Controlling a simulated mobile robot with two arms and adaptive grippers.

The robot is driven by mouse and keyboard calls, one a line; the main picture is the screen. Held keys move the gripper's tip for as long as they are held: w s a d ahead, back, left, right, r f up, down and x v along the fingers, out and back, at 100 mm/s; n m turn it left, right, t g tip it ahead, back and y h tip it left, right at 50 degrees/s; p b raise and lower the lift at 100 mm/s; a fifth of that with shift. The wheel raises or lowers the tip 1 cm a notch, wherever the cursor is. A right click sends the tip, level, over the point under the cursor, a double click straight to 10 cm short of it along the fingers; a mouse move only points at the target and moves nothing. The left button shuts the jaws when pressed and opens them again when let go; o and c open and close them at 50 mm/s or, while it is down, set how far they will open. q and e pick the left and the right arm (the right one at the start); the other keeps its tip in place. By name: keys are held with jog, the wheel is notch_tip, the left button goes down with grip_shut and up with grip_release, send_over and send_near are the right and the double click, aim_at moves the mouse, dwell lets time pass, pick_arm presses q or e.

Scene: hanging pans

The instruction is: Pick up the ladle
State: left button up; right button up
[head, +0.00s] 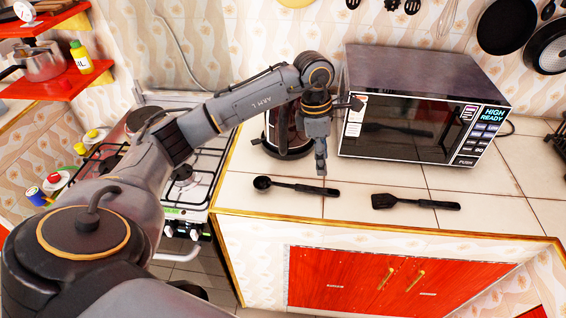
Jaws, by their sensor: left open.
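The black ladle (295,186) lies on the tiled counter in the head view, its round bowl at the left and its handle pointing right. My left gripper (321,172) points down from the end of my left arm and appears just above or behind the ladle's handle. It is open, and nothing shows between its fingers. The picture does not show clearly whether it touches the handle. My right gripper is not in view.
A black spatula (415,202) lies to the right of the ladle. A microwave (418,104) and a dark kettle (284,134) stand behind. A gas stove (196,190) is at the left. The counter's front edge (390,230) is close; pans (506,26) hang on the wall.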

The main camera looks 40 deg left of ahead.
pick_arm(q)
jog(key=y, duration=0.2)
send_near(302, 187)
jog(key=f, duration=0.1)
jog(key=f+p, duration=0.1)
jog(key=p, duration=0.1)
jog(key=shift+w+a+f+g, duration=0.3)
jog(key=shift+w+a+f, duration=0.05)
jog(key=shift+f, duration=0.05)
jog(key=f+p, duration=0.1)
jog(key=f, duration=0.2)
jog(key=f+p, duration=0.1)
jog(key=shift+s+d+f+p, duration=0.15)
jog(key=shift+d+f+p, duration=0.15)
jog(key=shift+f, duration=0.6)
grip_shut()
